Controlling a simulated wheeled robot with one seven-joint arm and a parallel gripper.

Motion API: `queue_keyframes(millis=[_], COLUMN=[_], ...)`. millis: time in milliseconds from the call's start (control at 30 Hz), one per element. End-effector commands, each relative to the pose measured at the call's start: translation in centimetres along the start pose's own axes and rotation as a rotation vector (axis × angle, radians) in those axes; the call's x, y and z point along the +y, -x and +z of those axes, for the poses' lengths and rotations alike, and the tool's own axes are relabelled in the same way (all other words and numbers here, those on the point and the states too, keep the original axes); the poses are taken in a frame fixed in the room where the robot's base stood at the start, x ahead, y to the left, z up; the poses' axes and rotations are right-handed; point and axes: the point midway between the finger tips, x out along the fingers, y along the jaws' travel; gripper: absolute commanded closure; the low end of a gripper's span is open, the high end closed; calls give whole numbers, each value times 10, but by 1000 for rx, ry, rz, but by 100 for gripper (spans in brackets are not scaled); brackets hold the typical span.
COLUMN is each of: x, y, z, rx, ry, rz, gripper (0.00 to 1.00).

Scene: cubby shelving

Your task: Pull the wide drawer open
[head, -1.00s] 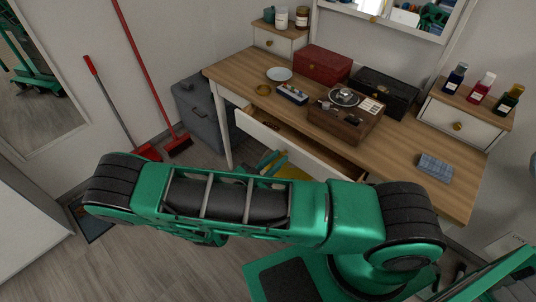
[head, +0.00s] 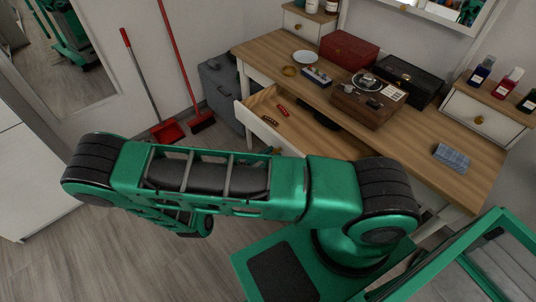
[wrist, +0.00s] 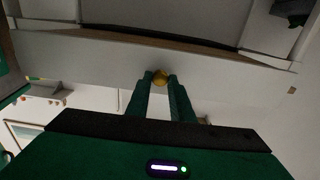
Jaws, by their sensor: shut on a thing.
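The wide drawer (head: 266,133) under the wooden desk stands well open in the head view, its wooden inside showing. Its right part is hidden behind my arm.
Small red-brown items (head: 283,110) lie inside the drawer. The desk top (head: 420,146) carries a record player (head: 368,100), a red box (head: 349,50) and a black case (head: 411,80). A grey bin (head: 222,88) stands left of the desk.

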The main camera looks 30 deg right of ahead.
Motion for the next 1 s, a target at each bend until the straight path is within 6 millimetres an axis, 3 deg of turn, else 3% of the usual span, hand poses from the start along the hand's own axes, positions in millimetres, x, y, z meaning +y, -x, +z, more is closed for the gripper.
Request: queue_keyframes(millis=[200,233,300,667,1000], x=[-5,-5,-4,-2,-4], y=[0,0,0,5,61], z=[-1,-1,-1,0,0], rx=[-1,0,0,-1,-1], ry=[-10,-10,-9,-5,-8], rz=[-10,-10,-8,-6,-8], gripper=[100,72,62,62,62])
